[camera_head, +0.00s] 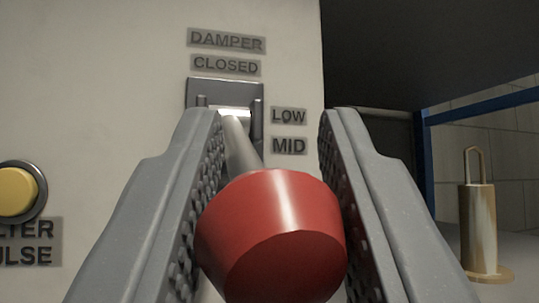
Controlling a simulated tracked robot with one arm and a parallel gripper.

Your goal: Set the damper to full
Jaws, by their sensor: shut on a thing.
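The damper lever's red knob (272,235) is at the lower middle, between the two textured fingers of my gripper (270,205), which is shut on it. The grey lever shaft (240,146) runs from the knob up and back to a metal slot plate (225,92) on the pale panel. Labels read DAMPER (226,41), CLOSED (226,65), LOW (288,116) and MID (288,146). The knob and fingers hide the lower part of the plate, and no FULL label shows. I cannot tell exactly which mark the lever is at.
A yellow push button (17,191) with a partly cut-off label (30,242) is on the panel at left. At right, past the panel edge, a tan cylinder with a loop handle (478,225) stands by a blue frame (427,165). A dark overhang (420,45) fills the upper right.

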